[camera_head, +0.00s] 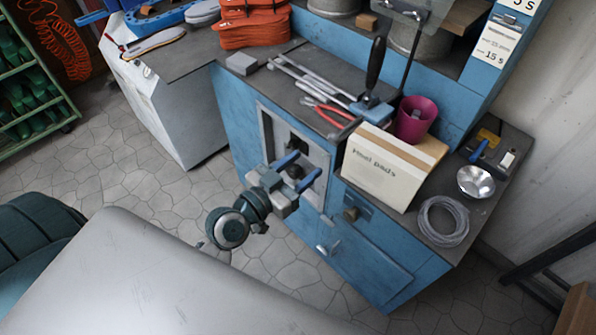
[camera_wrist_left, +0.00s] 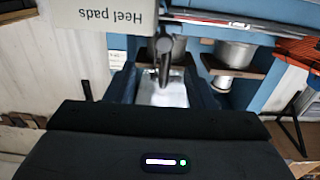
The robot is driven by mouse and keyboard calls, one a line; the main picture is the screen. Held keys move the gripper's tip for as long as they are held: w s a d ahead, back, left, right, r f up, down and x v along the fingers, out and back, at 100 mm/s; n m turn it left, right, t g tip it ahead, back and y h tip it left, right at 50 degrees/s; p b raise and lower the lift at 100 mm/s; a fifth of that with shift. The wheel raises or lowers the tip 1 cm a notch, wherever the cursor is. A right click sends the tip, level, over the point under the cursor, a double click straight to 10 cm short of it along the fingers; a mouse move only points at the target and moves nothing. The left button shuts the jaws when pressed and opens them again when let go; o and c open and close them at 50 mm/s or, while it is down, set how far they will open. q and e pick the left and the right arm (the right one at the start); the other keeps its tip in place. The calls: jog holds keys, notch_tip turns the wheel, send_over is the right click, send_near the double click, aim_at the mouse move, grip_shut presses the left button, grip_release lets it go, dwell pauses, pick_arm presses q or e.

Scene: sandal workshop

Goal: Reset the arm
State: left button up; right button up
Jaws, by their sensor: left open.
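My left gripper (camera_head: 299,171) is in front of the blue workbench, at the grey-framed panel (camera_head: 323,159) in its front. Its blue fingers are apart. A dark part shows between the fingers, and I cannot tell whether it belongs to the gripper or the bench. In the left wrist view the two dark blue fingers (camera_wrist_left: 161,88) stand apart, with a dark rod-like handle (camera_wrist_left: 164,58) and a bright surface seen between them. I see nothing clearly held. My right gripper is in neither view.
The blue workbench (camera_head: 236,115) carries a Heel pads box (camera_head: 381,171), a magenta cup (camera_head: 412,120), red-handled pliers (camera_head: 326,112), a metal bowl (camera_head: 476,181) and a coiled clear tube (camera_head: 443,221). Orange material (camera_head: 252,25) is stacked behind. Stone floor (camera_head: 135,170) lies open to the left.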

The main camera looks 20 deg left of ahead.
pick_arm(q)
jog(key=shift+s+a, duration=0.1)
jog(key=shift+s, duration=0.3)
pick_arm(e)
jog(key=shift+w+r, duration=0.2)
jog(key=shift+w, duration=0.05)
pick_arm(q)
jog(key=s+a+f+n+g+y, duration=0.1)
jog(key=s+a+f+g+y, duration=0.2)
jog(key=f, duration=1.4)
jog(key=s+a+f+n+g+y, duration=0.15)
jog(key=f+g, duration=0.35)
jog(key=f, duration=1.2)
jog(key=s+a+f+g+y, duration=0.1)
jog(key=s+a+f+g, duration=0.2)
jog(key=s+f, duration=0.9)
jog(key=s+a+f+n+g+y+p, duration=0.1)
jog(key=s+a+f+g, duration=0.3)
jog(key=s+f, duration=0.8)
jog(key=shift+a+g, duration=0.3)
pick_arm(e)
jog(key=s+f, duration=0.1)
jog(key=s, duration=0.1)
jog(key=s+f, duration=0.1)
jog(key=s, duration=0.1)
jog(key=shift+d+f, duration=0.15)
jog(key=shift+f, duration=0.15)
